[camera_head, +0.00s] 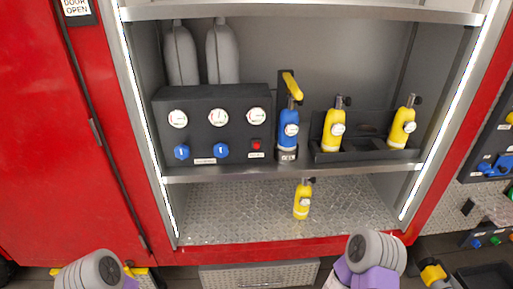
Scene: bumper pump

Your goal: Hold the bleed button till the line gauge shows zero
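A dark control panel (161,112) stands at the left of the cabinet's upper shelf. It carries a left gauge (177,119), a middle gauge (218,117) and a right gauge (256,115). Their needles and labels are too small to read. A red button (256,145), likely the bleed button, sits below the right gauge. Two blue knobs, left (182,152) and middle (221,151), sit below the other gauges. Nothing touches the panel's front. Only grey and purple links of my arms show at the bottom edge; neither gripper is in view.
A blue cylinder (288,130) with a yellow lever stands right of the panel. Two yellow cylinders (334,130) (402,128) stand in a dark rack. Another yellow cylinder (302,201) stands on the lower shelf. Two grey bottles (181,55) (222,52) are behind the panel.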

